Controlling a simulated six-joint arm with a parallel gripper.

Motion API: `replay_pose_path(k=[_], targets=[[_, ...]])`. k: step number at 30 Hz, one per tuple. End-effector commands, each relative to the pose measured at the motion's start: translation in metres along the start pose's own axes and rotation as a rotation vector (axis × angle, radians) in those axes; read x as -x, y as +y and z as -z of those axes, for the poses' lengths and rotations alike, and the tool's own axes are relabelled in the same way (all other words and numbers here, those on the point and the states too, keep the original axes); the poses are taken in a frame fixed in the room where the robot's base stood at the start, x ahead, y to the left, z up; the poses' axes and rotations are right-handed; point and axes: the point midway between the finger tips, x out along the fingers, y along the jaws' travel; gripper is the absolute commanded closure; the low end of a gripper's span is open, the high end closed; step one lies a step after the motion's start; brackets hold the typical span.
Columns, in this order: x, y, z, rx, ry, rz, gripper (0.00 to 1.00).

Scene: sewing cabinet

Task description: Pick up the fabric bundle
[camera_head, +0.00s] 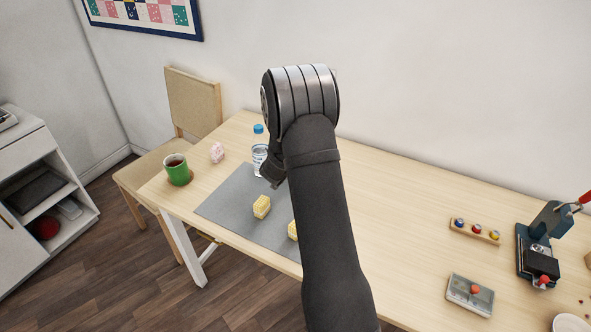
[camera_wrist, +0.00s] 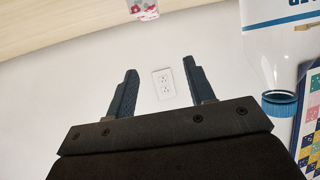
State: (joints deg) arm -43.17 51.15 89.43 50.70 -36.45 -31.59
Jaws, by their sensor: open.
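A small pink and white patterned bundle (camera_head: 217,152), which looks like the fabric bundle, sits on the table between the green mug and the bottle. Its red-flowered side also shows at the top edge of the wrist view (camera_wrist: 143,8), partly cut off. My gripper (camera_wrist: 160,66) is open and empty, its two dark fingers apart with only the wall and a socket behind them. The bundle lies beyond the fingertips, apart from them. In the head view my gripper (camera_head: 271,172) is mostly hidden behind my arm, close to the bottle and right of the bundle.
A clear bottle (camera_head: 259,150) with a blue cap stands close beside my gripper and fills the right of the wrist view (camera_wrist: 275,60). A green mug (camera_head: 178,170) stands left of the bundle. Yellow blocks (camera_head: 261,206) lie on the grey mat (camera_head: 232,196).

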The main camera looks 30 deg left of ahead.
Motion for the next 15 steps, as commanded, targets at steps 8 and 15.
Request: replay_pose_path(k=[8,15], targets=[[-0.021,0.000,-0.051,0.001,-0.001,0.001,0.51],[-0.040,0.000,-0.057,0.000,0.000,0.001,0.51]])
